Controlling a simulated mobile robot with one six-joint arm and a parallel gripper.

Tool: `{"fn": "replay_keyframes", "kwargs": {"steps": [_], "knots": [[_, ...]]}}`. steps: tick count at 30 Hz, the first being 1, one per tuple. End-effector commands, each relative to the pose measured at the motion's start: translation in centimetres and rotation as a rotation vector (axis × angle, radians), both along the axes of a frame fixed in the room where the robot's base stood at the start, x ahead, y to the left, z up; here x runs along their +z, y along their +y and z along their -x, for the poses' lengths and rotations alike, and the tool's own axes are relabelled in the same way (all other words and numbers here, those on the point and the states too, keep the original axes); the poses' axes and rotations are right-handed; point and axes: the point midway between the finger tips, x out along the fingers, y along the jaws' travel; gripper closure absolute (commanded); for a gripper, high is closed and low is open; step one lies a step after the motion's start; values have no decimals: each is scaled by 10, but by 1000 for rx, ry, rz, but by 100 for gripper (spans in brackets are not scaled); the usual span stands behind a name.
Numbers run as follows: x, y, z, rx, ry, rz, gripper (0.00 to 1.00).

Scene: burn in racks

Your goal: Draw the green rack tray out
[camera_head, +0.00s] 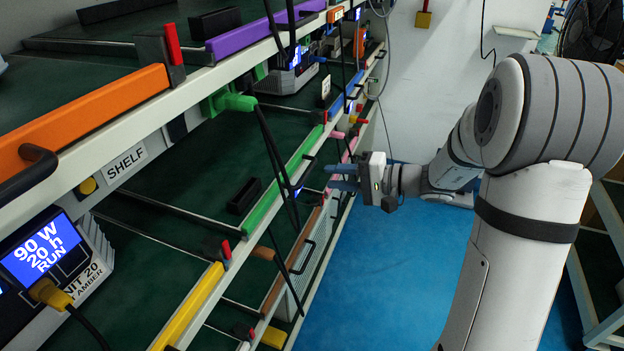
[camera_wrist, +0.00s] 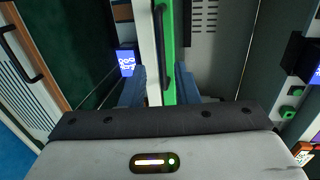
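The green rack tray shows in the head view as a long green front bar (camera_head: 270,199) on the middle level of the rack. In the wrist view its green front (camera_wrist: 170,35) runs upright beside a white rail (camera_wrist: 147,40), with a black handle (camera_wrist: 160,50) on it. My gripper (camera_head: 329,177) is to the right of the bar in the head view, its fingers pointing at the rack. In the wrist view my gripper (camera_wrist: 161,85) is open, with one blue finger on each side of the handle and rail. I cannot tell whether they touch; the fingertips are partly hidden.
An orange tray (camera_head: 80,120) and a purple one (camera_head: 265,32) are on the level above; a yellow one (camera_head: 190,305) is at the lower front. Black cables (camera_head: 275,150) hang before the rack. The blue floor (camera_head: 375,260) beside it is clear.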

Motion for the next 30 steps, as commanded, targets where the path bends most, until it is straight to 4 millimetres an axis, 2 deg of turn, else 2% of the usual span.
{"fn": "replay_keyframes", "kwargs": {"steps": [4, 12, 16, 27, 30], "knots": [[-3, 11, -8, -8, -8, -12, 72], [-11, 52, -21, -5, -6, -10, 72], [-14, 65, -27, -6, -6, -11, 72], [-15, 71, -29, -9, -5, -10, 72], [-15, 71, -29, -9, -5, -10, 80]]}}
